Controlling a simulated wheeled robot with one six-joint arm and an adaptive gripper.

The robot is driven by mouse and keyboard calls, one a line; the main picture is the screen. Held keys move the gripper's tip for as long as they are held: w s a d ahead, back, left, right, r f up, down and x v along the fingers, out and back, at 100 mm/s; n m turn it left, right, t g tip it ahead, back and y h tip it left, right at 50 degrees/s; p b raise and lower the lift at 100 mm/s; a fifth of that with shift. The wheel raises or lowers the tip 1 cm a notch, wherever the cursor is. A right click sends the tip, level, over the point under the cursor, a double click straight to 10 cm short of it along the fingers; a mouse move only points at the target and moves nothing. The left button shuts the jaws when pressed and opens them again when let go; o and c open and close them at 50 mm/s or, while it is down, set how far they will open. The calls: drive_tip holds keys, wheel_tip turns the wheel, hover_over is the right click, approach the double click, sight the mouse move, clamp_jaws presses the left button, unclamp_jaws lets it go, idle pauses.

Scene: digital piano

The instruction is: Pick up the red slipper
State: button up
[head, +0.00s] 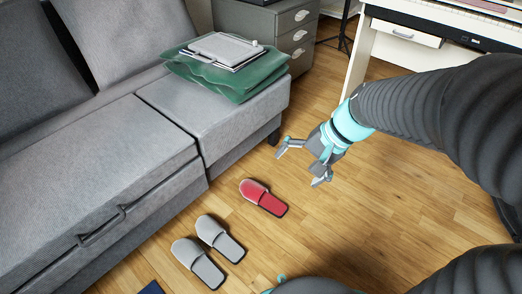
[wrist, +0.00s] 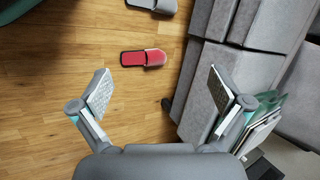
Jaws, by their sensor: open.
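The red slipper (head: 263,197) lies flat on the wooden floor in front of the grey sofa, with its closed toe toward the sofa. It also shows in the wrist view (wrist: 144,58), beyond and between my open fingers. My gripper (head: 303,163) is open and empty, above the floor to the upper right of the slipper in the head view. It is apart from the slipper. In the wrist view both fingers of my gripper (wrist: 162,92) are spread wide with nothing between them.
Two grey slippers (head: 208,250) lie left of the red one. The grey sofa (head: 120,160) borders the floor on the left, with a green folded item (head: 225,82) on it. A drawer cabinet (head: 270,30) and a white piano (head: 425,35) stand behind. Wooden floor (head: 370,220) around the gripper is clear.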

drive_tip(key=w+a+f+m+t+y, duration=0.1)
drive_tip(key=w+a+f+m+y, duration=0.3)
drive_tip(key=w+f, duration=0.45)
drive_tip(key=w+a+f+m+y, duration=0.2)
drive_tip(key=w+f+m, duration=0.4)
drive_tip(key=w+f, duration=0.3)
drive_tip(key=w+d+f+m+t, duration=0.25)
drive_tip(key=f+m, duration=0.35)
drive_tip(key=f, duration=0.7)
drive_tip(key=m+t, duration=0.3)
drive_tip(key=m, duration=0.1)
approach(257, 189)
drive_tip(key=d+r, duration=0.1)
drive_tip(key=d, duration=0.1)
drive_tip(key=shift+s+a+f+m+h+b, duration=0.2)
drive_tip(key=shift+m+h+b, duration=0.1)
drive_tip(key=shift+h+b, duration=0.15)
drive_tip(key=b+x, duration=0.1)
drive_tip(key=x, duration=1.2)
drive_tip(key=shift+a+f, duration=0.1)
drive_tip(key=shift+a, duration=0.15)
drive_tip(key=c, duration=0.8)
